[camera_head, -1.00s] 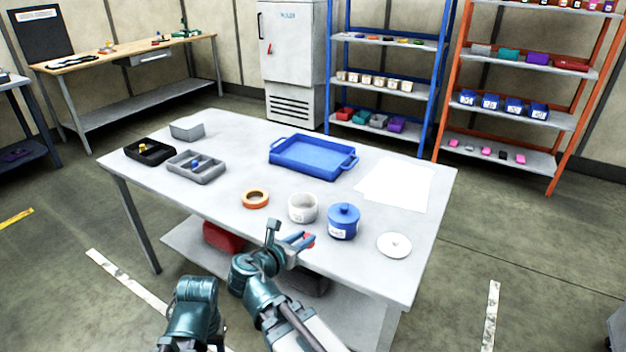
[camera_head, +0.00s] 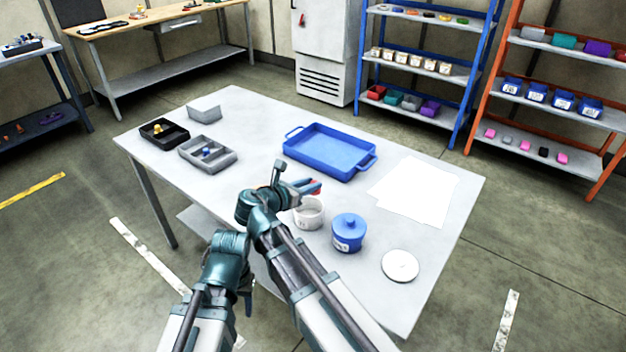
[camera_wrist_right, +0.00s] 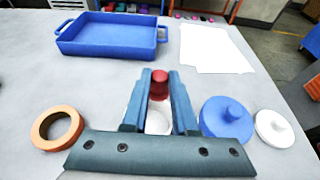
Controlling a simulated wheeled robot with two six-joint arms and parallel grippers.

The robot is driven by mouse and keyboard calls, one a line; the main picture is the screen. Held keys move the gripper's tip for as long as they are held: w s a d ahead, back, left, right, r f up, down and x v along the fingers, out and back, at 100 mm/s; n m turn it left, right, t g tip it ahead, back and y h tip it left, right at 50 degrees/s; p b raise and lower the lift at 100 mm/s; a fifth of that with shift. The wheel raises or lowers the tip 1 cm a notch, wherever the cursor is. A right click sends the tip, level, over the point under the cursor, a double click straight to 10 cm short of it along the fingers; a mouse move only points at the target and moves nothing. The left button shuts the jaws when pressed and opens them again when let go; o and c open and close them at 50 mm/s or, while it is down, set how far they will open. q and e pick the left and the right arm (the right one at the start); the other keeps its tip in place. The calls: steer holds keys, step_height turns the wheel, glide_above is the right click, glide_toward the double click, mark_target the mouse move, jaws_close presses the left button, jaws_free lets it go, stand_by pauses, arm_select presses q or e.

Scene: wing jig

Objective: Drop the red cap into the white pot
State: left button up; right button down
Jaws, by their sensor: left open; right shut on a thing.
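The red cap (camera_head: 315,187) is between the fingertips of my right gripper (camera_head: 302,187), which is shut on it. The cap also shows at the fingertips in the right wrist view (camera_wrist_right: 159,84). The white pot (camera_head: 309,218) stands open on the table, and the gripper is raised over its far left side in the head view. In the right wrist view the pot (camera_wrist_right: 158,122) shows between the fingers, partly hidden by them. My left gripper (camera_head: 246,292) is open, low in front of the table's near edge, partly hidden by my arm.
A blue lidded pot (camera_head: 347,235) stands right of the white pot, with a white disc (camera_head: 400,265) further right. An orange ring (camera_wrist_right: 57,128) lies left of the pot. A blue tray (camera_head: 330,152), white sheets (camera_head: 415,190) and grey bin (camera_head: 204,113) lie farther back.

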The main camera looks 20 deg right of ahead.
steer(key=shift+f+b, duration=2.85)
steer(key=shift+f, duration=0.15)
arm_select(q)
step_height(320, 180, down, 6)
steer(key=shift+r, duration=0.1)
arm_select(e)
steer(key=c, duration=0.6)
jaws_free()
steer(key=shift+r, duration=0.1)
